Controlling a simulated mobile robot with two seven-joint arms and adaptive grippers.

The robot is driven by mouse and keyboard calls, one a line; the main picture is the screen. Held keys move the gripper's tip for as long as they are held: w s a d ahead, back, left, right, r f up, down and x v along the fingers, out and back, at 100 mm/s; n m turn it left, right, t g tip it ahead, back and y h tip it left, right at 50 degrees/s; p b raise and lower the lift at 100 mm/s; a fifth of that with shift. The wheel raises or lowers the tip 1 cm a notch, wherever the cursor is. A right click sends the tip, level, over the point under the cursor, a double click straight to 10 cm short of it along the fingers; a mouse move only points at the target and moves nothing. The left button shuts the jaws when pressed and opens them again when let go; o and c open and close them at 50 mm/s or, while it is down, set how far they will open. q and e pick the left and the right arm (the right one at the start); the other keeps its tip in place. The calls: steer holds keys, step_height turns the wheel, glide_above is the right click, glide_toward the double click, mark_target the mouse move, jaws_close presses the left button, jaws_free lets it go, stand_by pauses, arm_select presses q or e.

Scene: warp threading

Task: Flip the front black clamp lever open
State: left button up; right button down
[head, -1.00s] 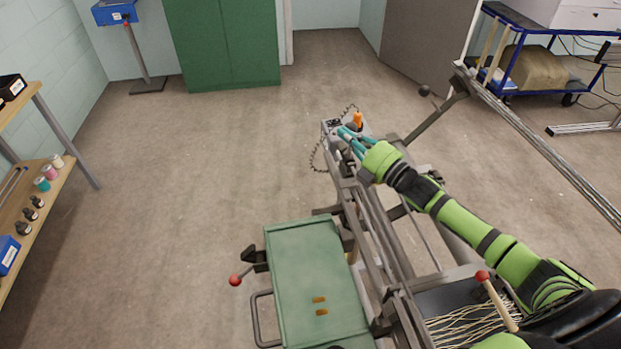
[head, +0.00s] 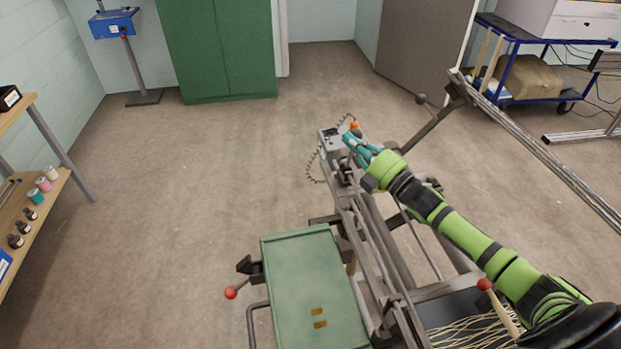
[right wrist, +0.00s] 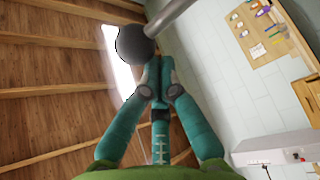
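My right gripper (head: 346,138) reaches over the far end of the metal frame (head: 375,235). Its teal fingers are drawn together at the tips in the right wrist view (right wrist: 154,72), with nothing visible between them. A black ball knob (right wrist: 136,45) on a grey rod overlaps the fingertips there; contact cannot be told. In the head view a black ball (head: 420,98) tops a dark bar right of the gripper. Small black parts (head: 343,175) sit just below the fingers; I cannot tell which is the front clamp lever. My left gripper is out of view.
A small orange piece (head: 354,125) shows behind the fingers. A toothed chain-like strip (head: 311,166) hangs at the frame's left. A green panel (head: 305,265) and a red-knobbed lever (head: 231,292) are nearer. Open floor (head: 200,180) lies left; a blue cart (head: 540,70) stands back right.

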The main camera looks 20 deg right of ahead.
step_height(320, 180, up, 10)
stand_by(0.5)
stand_by(0.4)
